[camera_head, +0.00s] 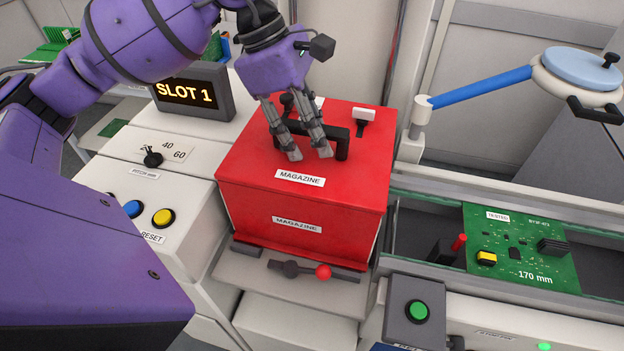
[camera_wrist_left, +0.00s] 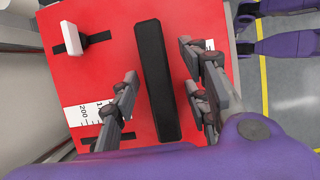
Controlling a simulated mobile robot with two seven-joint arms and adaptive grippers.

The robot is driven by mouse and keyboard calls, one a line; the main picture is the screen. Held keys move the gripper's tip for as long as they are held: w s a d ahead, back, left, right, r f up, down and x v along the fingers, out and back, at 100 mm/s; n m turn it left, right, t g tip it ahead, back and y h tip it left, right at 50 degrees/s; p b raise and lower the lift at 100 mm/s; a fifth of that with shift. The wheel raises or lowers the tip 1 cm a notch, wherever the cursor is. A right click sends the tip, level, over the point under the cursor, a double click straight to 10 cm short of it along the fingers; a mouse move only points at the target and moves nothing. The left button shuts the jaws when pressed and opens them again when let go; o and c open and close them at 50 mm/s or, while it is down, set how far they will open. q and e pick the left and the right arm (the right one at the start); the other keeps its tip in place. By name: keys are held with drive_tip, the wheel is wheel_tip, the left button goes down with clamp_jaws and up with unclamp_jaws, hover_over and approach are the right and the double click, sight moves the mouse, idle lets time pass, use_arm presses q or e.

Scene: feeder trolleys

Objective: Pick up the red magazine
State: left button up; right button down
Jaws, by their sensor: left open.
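The red magazine (camera_head: 247,168) is a box labelled "MAGAZINE" standing on a grey shelf. A black bar handle (camera_head: 342,147) rises from its top. My left gripper (camera_head: 309,155) comes down from above at the handle, with its fingers open. In the left wrist view the dark handle (camera_wrist_left: 158,85) lies between the two open fingers (camera_wrist_left: 160,88), with a gap on each side. The red top (camera_wrist_left: 112,60) fills much of that view. My right gripper is in neither view.
A white-tipped slider (camera_head: 364,115) stands on the magazine's top. A red-knobbed lever (camera_head: 322,271) is in front of it. A "SLOT 1" display (camera_head: 193,92) and button panel (camera_head: 150,190) are left. A rail with a green board (camera_head: 520,250) and a blue-armed lamp (camera_head: 480,86) are right.

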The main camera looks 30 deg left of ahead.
use_arm(q)
drive_tip(key=shift+c, duration=0.3)
clamp_jaws()
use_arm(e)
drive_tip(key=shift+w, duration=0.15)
use_arm(q)
drive_tip(key=shift+w+r, duration=0.1)
drive_tip(key=shift+r, duration=0.1)
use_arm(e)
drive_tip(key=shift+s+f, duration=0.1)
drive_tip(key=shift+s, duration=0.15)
use_arm(q)
drive_tip(key=shift+r, duration=0.1)
